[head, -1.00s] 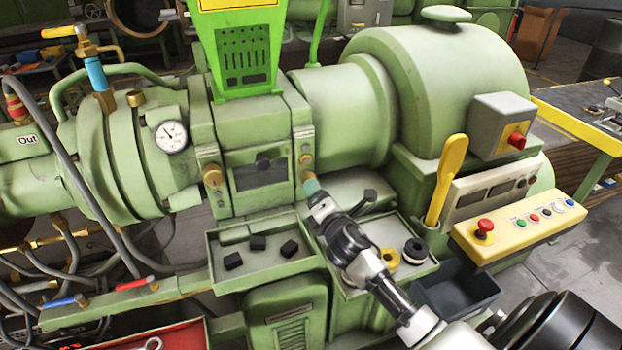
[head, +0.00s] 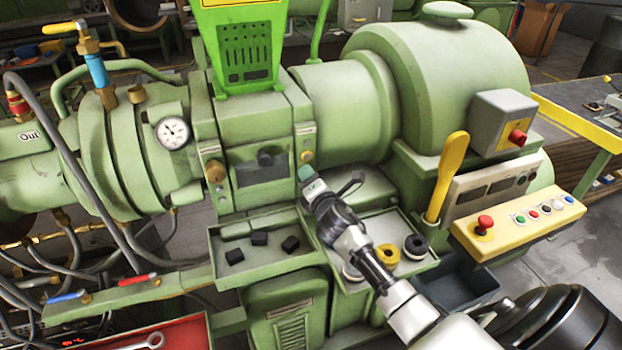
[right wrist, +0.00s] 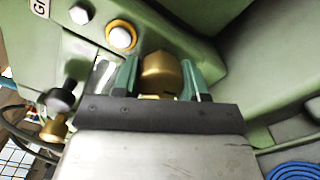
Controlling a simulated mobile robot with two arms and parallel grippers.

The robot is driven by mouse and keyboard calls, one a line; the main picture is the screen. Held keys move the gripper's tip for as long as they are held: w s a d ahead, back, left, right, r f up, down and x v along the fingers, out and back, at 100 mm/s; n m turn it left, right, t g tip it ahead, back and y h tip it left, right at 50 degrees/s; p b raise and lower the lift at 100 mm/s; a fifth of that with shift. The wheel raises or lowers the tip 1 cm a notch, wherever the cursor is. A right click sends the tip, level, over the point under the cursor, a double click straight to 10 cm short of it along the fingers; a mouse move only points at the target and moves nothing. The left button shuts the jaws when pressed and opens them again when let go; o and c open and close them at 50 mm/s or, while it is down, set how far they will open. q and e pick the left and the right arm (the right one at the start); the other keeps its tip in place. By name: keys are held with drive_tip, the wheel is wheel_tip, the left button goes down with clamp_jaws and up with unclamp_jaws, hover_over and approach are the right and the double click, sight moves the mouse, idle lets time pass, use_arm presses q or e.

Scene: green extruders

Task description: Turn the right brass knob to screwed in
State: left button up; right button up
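The right brass knob (right wrist: 160,75) sits between the green fingers of my right gripper (right wrist: 160,80) in the right wrist view. The fingers lie close against both of its sides, and the gripper looks shut on it. In the head view my right gripper (head: 308,176) reaches the right edge of the green machine's front block and hides the knob. The left brass knob (head: 214,172) is free on the block's left side. My left gripper is not in view.
A round brass-rimmed fitting (right wrist: 121,36) is just above the gripped knob. Below are a tray with black blocks (head: 234,256) and a tray with rings (head: 388,254). A yellow lever (head: 447,175) stands to the right.

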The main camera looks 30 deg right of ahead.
drive_tip(key=shift+m, duration=1.6)
drive_tip(key=shift+c, duration=0.4)
drive_tip(key=o, duration=0.9)
drive_tip(key=shift+o, duration=0.2)
drive_tip(key=b+v, duration=0.1)
drive_tip(key=v, duration=0.9)
drive_tip(key=shift+s+b, duration=0.35)
drive_tip(key=shift+s, duration=0.05)
